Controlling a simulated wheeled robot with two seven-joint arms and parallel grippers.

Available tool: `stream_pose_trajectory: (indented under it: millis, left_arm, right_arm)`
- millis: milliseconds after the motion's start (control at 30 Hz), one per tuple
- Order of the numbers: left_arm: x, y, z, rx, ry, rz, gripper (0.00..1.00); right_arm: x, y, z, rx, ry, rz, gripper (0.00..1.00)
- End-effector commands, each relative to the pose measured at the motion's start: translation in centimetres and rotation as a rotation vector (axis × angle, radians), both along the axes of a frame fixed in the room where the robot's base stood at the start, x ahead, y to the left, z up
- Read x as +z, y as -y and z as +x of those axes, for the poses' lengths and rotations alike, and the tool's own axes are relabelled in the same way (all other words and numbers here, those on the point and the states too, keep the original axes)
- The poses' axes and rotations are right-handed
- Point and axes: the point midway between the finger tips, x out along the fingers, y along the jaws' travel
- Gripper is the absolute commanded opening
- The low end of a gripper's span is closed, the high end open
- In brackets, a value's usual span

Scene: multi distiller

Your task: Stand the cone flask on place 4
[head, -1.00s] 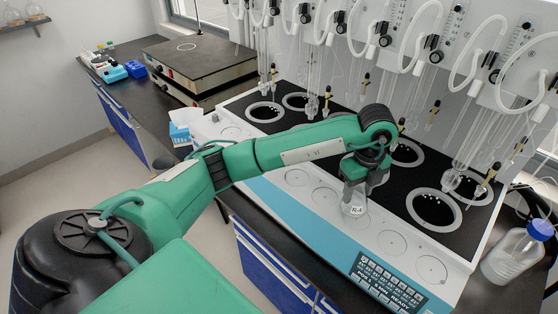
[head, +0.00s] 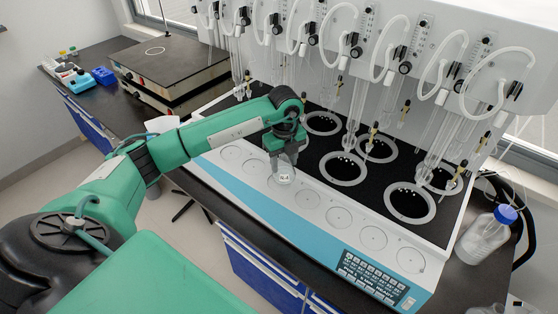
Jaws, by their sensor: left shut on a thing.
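My left gripper (head: 285,152) points down and is shut on the clear cone flask (head: 285,177), which carries a small white label. The flask is upright over the white front strip (head: 322,211) of the distiller. It is in front of one of the round marked places, partly covering it. I cannot tell whether its base touches the strip. Marked places to the right, such as this one (head: 340,217), and to the left, such as this one (head: 230,153), are empty. Their numbers are too small to read. My right gripper is not in view.
Behind the strip are black wells with grey rings (head: 410,201), with glass tubes and white hoses hanging above. A blue-capped bottle (head: 485,238) stands at the right. A hot plate (head: 170,65) and blue boxes (head: 104,76) are at the back left.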

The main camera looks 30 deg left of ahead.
Motion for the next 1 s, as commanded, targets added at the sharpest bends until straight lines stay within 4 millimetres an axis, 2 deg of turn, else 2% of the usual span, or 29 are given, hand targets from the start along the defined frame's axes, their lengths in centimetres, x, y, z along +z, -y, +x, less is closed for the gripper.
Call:
stream_pose_trajectory:
  millis: [100, 267, 500, 600, 900, 933, 1000]
  left_arm:
    - [0.1, -1.5, 0.1, 0.002, -0.002, 0.001, 0.22]
    - [-0.2, -1.9, 0.1, -0.001, -0.001, 0.0, 0.22]
    - [-2.8, -1.8, 0.0, 0.0, -0.004, 0.0, 0.22]
    - [-3.5, -1.8, 0.1, -0.002, -0.001, 0.0, 0.22]
    - [-4.0, -1.8, 0.1, -0.001, -0.001, 0.0, 0.22]
    - [-3.9, -1.8, 0.1, -0.001, -0.001, 0.0, 0.51]
    - [-3.8, -1.8, 0.1, -0.001, -0.001, 0.0, 0.65]
  right_arm:
    - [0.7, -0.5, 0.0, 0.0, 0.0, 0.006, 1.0]
    - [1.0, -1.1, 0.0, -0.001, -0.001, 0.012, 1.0]
    - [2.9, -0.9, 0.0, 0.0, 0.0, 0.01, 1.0]
    - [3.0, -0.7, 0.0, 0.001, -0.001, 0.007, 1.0]
    - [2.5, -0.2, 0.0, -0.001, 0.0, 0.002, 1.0]
    - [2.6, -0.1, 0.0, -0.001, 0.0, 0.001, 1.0]
    - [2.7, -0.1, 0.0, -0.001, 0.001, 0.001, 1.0]
